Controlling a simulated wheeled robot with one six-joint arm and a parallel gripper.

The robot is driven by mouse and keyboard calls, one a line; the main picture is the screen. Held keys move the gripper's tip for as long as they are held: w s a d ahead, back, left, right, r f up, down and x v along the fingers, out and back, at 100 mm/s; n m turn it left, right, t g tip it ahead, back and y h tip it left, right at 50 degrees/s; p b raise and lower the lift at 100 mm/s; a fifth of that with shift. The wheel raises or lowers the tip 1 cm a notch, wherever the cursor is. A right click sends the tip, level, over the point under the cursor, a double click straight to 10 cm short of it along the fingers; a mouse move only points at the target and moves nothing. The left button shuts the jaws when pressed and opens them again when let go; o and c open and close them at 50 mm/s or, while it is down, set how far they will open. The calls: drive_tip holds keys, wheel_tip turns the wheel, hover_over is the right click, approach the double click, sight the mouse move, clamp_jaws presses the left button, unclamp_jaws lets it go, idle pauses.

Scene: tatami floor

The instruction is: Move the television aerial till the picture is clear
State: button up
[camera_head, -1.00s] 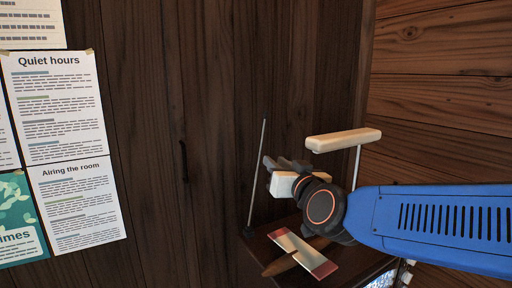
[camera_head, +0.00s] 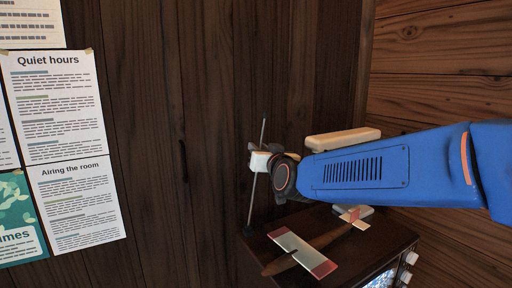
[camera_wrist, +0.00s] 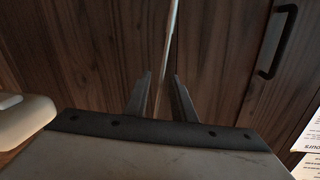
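The television (camera_head: 330,268) is a dark wooden box at the bottom, mostly cut off. Only a corner of its pale, speckled screen (camera_head: 380,279) shows, too little to judge the picture. The aerial (camera_head: 252,205) is a thin grey rod rising from the set's back left corner, leaning slightly right. My gripper (camera_head: 254,148) is at the rod's upper half and hides part of it. In the wrist view, the aerial (camera_wrist: 168,45) runs between the two dark fingers of my gripper (camera_wrist: 161,76). The fingers are apart, with gaps beside the rod.
A toy aeroplane (camera_head: 290,240) with red-tipped white wings lies on the set. A cream lamp-like bar (camera_head: 342,139) stands close behind my arm; its head also shows in the wrist view (camera_wrist: 25,120). Wooden walls are close behind and right; notices (camera_head: 78,205) hang left.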

drive_tip(key=shift+x, duration=1.6)
clamp_jaws()
idle(0.3)
